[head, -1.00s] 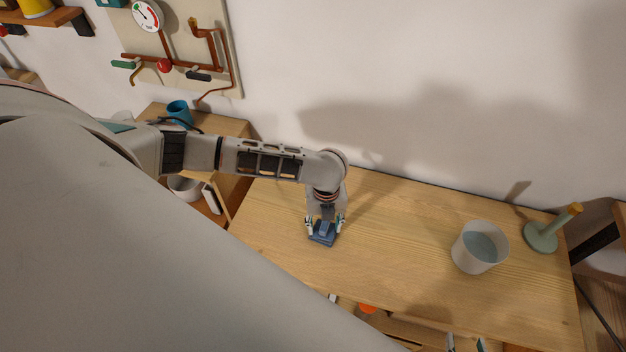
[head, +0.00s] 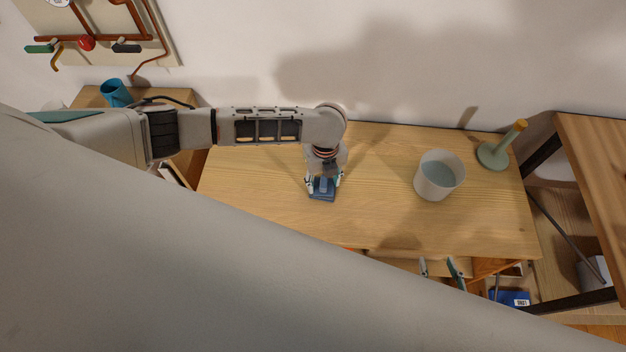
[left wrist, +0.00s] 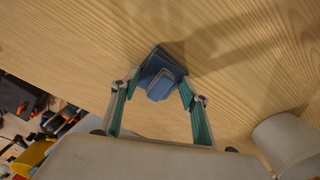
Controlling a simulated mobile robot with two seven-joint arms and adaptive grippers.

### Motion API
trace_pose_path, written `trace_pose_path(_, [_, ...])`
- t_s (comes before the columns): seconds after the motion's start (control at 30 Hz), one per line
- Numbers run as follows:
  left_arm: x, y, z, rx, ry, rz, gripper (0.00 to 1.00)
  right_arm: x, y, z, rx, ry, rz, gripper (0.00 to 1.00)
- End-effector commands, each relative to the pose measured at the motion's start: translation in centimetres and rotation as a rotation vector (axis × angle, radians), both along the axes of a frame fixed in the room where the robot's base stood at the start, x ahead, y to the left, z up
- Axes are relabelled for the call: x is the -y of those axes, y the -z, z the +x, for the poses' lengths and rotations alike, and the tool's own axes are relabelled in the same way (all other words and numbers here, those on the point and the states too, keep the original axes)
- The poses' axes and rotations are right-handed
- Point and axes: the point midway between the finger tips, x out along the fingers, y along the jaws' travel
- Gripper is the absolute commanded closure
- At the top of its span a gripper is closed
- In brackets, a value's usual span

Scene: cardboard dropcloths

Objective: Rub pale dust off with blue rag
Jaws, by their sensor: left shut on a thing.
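A folded blue rag (head: 322,195) is on the wooden tabletop (head: 255,190). My left gripper (head: 323,182) points down and is shut on the rag's raised middle. In the left wrist view the rag (left wrist: 160,75) sits between the two teal fingertips, with its flat part against or just above the wood; I cannot tell which. No pale dust can be made out on the tabletop; the arm and its shadow cover part of it. My right gripper (head: 440,268) shows only its two fingertips, apart and empty, below the table's front edge.
A pale bucket (head: 438,176) with bluish contents and a green stand with a wooden top (head: 494,154) are on the table's right part. A blue mug (head: 116,94) is on a side surface at left. Bare wood lies between the rag and bucket.

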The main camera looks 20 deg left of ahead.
Motion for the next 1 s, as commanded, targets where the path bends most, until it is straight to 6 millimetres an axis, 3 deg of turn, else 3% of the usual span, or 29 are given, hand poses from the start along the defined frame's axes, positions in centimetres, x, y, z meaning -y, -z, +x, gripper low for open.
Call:
trace_pose_path(0.33, [0.4, 0.2, -0.4, -0.008, 0.0, -0.005, 0.66, 0.0, 0.1, 0.0, 0.0, 0.0, 0.0, 0.6])
trace_pose_path(0.73, [0.2, -4.0, -0.1, -0.002, 0.0, -0.003, 0.66, 0.0, 0.0, 0.0, 0.0, 0.0, 0.0, 0.6])
trace_pose_path(1.0, [0.2, -4.9, -0.2, -0.003, 0.0, -0.001, 0.66, 0.0, 0.0, 0.0, 0.0, 0.0, 0.0, 0.6])
